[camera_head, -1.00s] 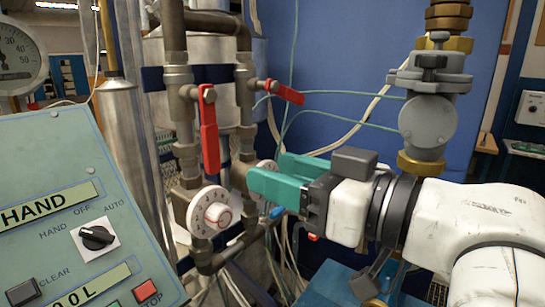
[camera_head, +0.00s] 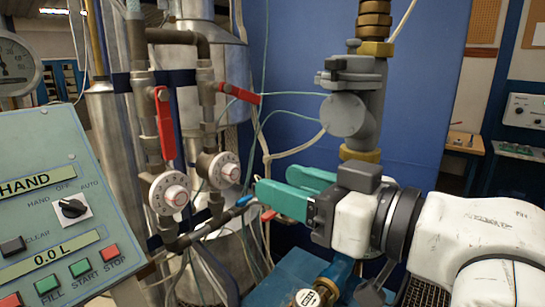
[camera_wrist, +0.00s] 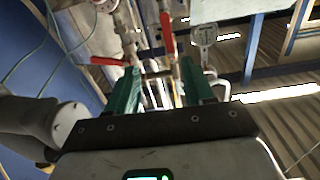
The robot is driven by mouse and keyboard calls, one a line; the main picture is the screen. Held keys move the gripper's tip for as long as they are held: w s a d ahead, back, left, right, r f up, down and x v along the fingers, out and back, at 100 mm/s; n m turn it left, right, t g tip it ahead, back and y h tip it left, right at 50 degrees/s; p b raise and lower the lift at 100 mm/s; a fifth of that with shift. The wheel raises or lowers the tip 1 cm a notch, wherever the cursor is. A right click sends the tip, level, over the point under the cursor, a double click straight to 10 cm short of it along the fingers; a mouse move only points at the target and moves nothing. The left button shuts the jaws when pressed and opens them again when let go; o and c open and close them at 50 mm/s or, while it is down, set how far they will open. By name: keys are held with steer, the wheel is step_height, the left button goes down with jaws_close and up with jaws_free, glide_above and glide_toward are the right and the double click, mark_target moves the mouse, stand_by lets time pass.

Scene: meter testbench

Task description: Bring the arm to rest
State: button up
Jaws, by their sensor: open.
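My gripper (camera_head: 287,190) has green fingers and is open and empty. In the head view it points left, in front of the blue panel, to the right of the pipes and dials. In the wrist view the two fingers of my gripper (camera_wrist: 155,90) stand apart with pipework visible between and beyond them. My white arm comes in from the right edge of the head view. The fingers show no contact with anything.
A green control panel (camera_head: 35,160) stands at the left. Pipes carry red-handled valves (camera_head: 165,122) and white dials (camera_head: 167,192). A grey valve fitting (camera_head: 345,115) with brass parts rises behind my gripper. A blue panel (camera_head: 430,110) fills the background.

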steer(key=d+f+m+g+h, duration=0.1)
steer(key=d+f+m+h, duration=0.2)
steer(key=f, duration=0.7)
steer(key=s+d+f+m+h, duration=0.15)
steer(key=d+f, duration=0.25)
steer(key=f, duration=0.5)
steer(key=d+f+m+g+h, duration=0.1)
steer(key=d+f+m+h, duration=0.25)
steer(key=f, duration=0.65)
steer(key=s+d+f+g+h, duration=0.2)
steer(key=s+d+f, duration=0.2)
steer(key=s+f, duration=0.3)
steer(key=s+d+f+m+g+h, duration=0.1)
steer(key=s+d+f+g+h, duration=0.1)
steer(key=s+d+f, duration=0.3)
steer(key=s+d+f+m+g+h, duration=0.1)
steer(key=s+d+f+g, duration=0.3)
steer(key=s+f, duration=0.6)
steer(key=s+d+h, duration=0.1)
steer(key=s, duration=0.2)
steer(key=shift+s+f, duration=0.2)
steer(key=shift+s, duration=0.1)
